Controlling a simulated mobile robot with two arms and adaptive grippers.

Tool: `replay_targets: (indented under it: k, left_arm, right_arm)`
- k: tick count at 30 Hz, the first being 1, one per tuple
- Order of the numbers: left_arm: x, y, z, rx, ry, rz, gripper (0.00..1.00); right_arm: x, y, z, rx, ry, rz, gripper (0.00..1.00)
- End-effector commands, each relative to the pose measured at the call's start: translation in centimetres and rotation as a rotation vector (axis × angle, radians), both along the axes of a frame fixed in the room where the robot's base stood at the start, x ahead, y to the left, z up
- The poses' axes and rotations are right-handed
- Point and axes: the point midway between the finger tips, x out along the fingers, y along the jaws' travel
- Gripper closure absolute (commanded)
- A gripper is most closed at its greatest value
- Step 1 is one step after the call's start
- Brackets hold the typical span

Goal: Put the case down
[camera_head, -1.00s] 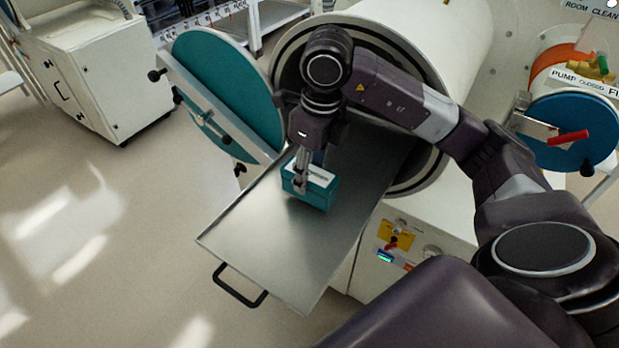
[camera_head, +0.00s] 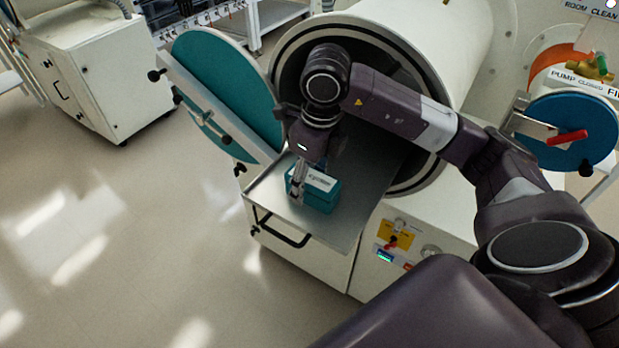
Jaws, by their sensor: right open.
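The teal case (camera_head: 321,195) with a white label on top sits upright on the metal tray (camera_head: 345,215), close to its handle end. My right gripper (camera_head: 298,197) points down at the left side of the case, with its fingers low beside it. The fingers are open; the far one is partly hidden, and I cannot tell whether either touches the case. My left gripper is not in view.
The tray reaches out of the round chamber opening (camera_head: 408,188), with a black handle (camera_head: 281,232) at its front. The teal round door (camera_head: 228,88) stands open at left. A blue round door (camera_head: 572,132) is at right. The floor at left is clear.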

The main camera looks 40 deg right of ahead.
Motion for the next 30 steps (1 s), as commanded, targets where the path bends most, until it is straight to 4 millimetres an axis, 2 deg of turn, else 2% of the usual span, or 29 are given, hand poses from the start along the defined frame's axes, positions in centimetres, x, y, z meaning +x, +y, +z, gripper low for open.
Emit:
replay_targets:
  k: [3, 5, 13, 15, 21, 30]
  left_arm:
    - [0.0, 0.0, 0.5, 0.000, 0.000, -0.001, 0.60]
    - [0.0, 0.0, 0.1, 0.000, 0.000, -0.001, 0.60]
    - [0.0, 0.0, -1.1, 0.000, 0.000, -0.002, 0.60]
    - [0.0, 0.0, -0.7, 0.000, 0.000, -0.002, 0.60]
    - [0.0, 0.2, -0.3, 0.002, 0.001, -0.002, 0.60]
    - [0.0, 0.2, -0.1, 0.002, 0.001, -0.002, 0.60]
  right_arm:
    - [0.0, 0.0, 0.4, 0.001, 0.000, 0.001, 0.46]
    - [0.0, 0.0, 0.9, 0.001, -0.004, 0.001, 0.46]
    - [-0.5, -0.2, 6.2, 0.001, -0.007, 0.000, 0.46]
    - [-0.6, -0.4, 7.7, -0.002, -0.006, 0.001, 0.46]
    - [-1.0, -0.5, 10.4, -0.001, -0.005, -0.001, 0.46]
    - [-1.3, -0.5, 12.1, 0.000, -0.001, -0.001, 0.46]
